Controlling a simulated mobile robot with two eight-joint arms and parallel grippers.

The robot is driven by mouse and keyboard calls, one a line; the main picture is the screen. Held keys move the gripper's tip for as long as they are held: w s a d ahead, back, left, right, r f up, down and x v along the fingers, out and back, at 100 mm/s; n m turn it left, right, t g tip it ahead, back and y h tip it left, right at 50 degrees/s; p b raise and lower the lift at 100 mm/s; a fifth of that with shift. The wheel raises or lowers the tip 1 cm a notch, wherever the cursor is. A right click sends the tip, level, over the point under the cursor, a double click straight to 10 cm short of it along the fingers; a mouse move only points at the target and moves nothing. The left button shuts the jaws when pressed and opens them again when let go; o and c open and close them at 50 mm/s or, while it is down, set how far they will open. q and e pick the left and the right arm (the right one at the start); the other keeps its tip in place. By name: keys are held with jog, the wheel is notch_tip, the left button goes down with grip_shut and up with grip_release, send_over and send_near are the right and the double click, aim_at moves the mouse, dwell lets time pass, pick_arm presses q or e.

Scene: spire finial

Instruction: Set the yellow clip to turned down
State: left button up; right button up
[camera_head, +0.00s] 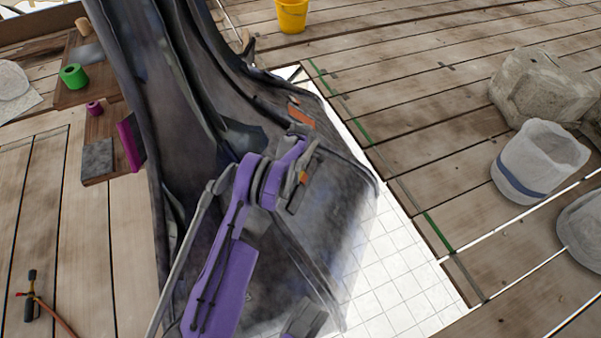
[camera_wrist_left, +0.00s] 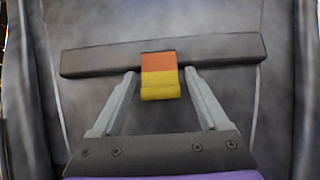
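The yellow clip (camera_wrist_left: 160,85) shows in the left wrist view as a short tab at the middle of a dark grey bar (camera_wrist_left: 225,50). Its upper part is orange and its lower part yellow, hanging over the bar's lower edge. My left gripper (camera_wrist_left: 160,74) is open, with one finger on each side of the clip and visible gaps between. In the head view, my left gripper (camera_head: 301,178) is at the dark sloping spire surface (camera_head: 345,225), with a small orange patch between its fingers.
Another orange piece (camera_head: 301,115) lies farther up the spire. A yellow bucket (camera_head: 292,15), a white bucket (camera_head: 538,160) and a stone block (camera_head: 545,88) stand on the plank deck. A green roll (camera_head: 74,77) sits at left.

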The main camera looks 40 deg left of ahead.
pick_arm(q)
grip_shut()
jog(key=c, duration=1.1)
grip_release()
jog(key=shift+s+a+f+t+h, duration=0.1)
jog(key=shift+a+t+h, duration=0.1)
jog(key=shift+h, duration=0.3)
jog(key=shift+a+f+t+h, duration=0.1)
jog(key=shift+a+h, duration=0.05)
jog(key=shift+h, duration=0.35)
jog(key=shift+c, duration=0.2)
grip_shut()
jog(key=o, duration=1.4)
grip_release()
jog(key=shift+c, duration=0.2)
notch_tip(320, 180, up, 11)
jog(key=a+p, duration=0.1)
jog(key=p, duration=0.1)
jog(key=shift+s+a+f+p, duration=0.15)
jog(key=shift+s+a+p, duration=0.1)
jog(key=shift+a+p, duration=0.1)
